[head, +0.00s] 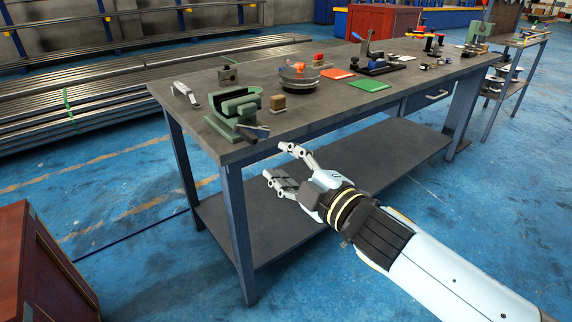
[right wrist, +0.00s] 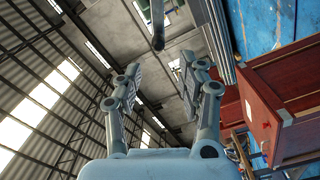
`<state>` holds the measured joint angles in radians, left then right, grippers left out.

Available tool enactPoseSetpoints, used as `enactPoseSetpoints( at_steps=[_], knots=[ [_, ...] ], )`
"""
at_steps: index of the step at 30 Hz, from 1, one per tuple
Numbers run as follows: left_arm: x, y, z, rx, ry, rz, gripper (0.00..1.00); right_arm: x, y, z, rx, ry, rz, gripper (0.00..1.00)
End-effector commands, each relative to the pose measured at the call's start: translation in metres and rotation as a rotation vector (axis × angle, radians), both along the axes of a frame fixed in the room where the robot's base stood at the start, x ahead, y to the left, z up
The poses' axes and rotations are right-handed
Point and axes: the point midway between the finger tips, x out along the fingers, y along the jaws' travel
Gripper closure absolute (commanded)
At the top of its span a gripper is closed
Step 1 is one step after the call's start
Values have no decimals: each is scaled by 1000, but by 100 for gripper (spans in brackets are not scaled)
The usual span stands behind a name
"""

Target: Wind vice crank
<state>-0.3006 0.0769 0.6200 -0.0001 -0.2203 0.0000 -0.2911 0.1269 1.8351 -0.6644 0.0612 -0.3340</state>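A green vice (head: 236,112) stands at the near left corner of the grey workbench (head: 330,100). Its dark crank handle (head: 257,131) sticks out at the front edge of the bench. My right gripper (head: 275,160) is open and empty, in front of the bench edge, a little below and to the right of the crank, apart from it. Its two spread fingers also show in the right wrist view (right wrist: 160,75), with nothing between them. A dark rod (right wrist: 157,28) shows beyond the fingertips there; I cannot tell what it is. My left gripper is out of view.
A red cabinet (head: 40,270) stands at lower left. Blue floor is free in front.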

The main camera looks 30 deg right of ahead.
Motion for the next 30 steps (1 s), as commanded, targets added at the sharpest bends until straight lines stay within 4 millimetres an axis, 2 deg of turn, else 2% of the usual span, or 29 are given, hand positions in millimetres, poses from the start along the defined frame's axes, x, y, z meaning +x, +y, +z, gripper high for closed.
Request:
enactPoseSetpoints(
  at_steps=[8,27,30],
  knots=[
    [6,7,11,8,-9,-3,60,21,2,7,-5,-12,2,60],
    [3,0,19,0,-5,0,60,98,8,5,-2,-9,2,60],
    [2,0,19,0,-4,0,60,96,8,4,-2,-8,2,60]
  ],
)
